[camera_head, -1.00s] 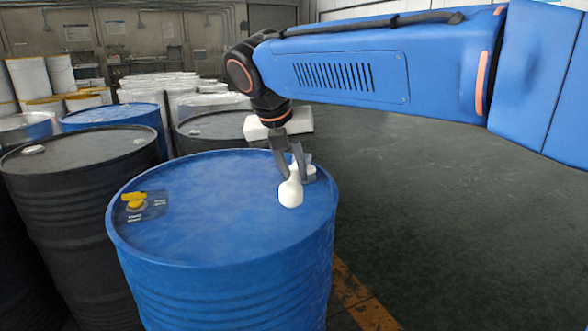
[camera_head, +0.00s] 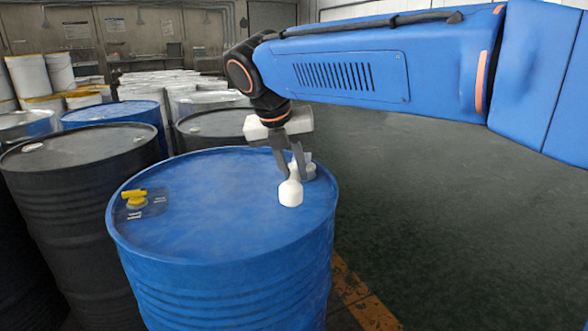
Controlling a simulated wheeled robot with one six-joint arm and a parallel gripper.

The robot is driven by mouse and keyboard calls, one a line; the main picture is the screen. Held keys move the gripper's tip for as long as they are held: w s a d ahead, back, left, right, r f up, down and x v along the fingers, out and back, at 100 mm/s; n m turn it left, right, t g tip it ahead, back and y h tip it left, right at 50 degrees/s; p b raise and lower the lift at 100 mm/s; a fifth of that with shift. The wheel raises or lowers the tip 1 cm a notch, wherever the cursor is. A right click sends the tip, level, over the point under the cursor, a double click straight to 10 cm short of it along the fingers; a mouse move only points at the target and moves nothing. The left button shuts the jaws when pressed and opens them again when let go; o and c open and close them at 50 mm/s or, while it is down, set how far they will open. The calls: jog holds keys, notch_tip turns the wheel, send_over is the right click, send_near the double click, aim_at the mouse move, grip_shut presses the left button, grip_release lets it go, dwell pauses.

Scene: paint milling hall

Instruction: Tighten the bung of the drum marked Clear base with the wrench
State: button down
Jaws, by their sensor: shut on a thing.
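A blue drum (camera_head: 215,235) stands in front, with small dark labels on its lid whose print is too small to read. My gripper (camera_head: 290,177) points down over the right part of this lid. Its fingers are shut on a white, bottle-shaped object (camera_head: 291,193) at the lid; I cannot tell whether it is standing on it. A pale round piece (camera_head: 309,171) shows just behind the right finger, partly hidden; it may be a bung. A yellow tap-like fitting (camera_head: 135,198) sits at the lid's left edge. I cannot make out a wrench for certain.
Black drums (camera_head: 82,190) stand close on the left, and another black drum (camera_head: 215,128) stands behind. A second blue drum (camera_head: 115,112) and several white pails (camera_head: 60,72) are farther back. The floor (camera_head: 450,200) on the right is clear, with a yellow line (camera_head: 360,300) beside the drum.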

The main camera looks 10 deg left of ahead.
jog(key=shift+f, duration=1)
jog(key=shift+w+a+m+g+h, duration=0.1)
jog(key=shift+a+m+g+h, duration=0.1)
jog(key=shift+a+m, duration=0.6)
jog(key=shift+w+a+m+g+h, duration=0.15)
jog(key=shift+a+m, duration=0.35)
jog(key=shift+a, duration=0.5)
jog(key=shift+a+m+h, duration=0.25)
jog(key=shift+a+m, duration=0.15)
jog(key=shift+a, duration=0.05)
jog(key=shift+w+a, duration=0.1)
jog(key=shift+w+a+m+g, duration=0.3)
jog(key=shift+a+m, duration=0.3)
jog(key=shift+a, duration=0.3)
jog(key=shift+w+a+m+g+h, duration=0.2)
jog(key=shift+w+a+m, duration=0.1)
jog(key=shift+a+m, duration=0.25)
jog(key=shift+w+a+m+g+h, duration=0.1)
jog(key=shift+w+a+m+h, duration=0.15)
jog(key=shift+a+m, duration=0.25)
jog(key=shift+w+a, duration=0.1)
jog(key=shift+a, duration=0.05)
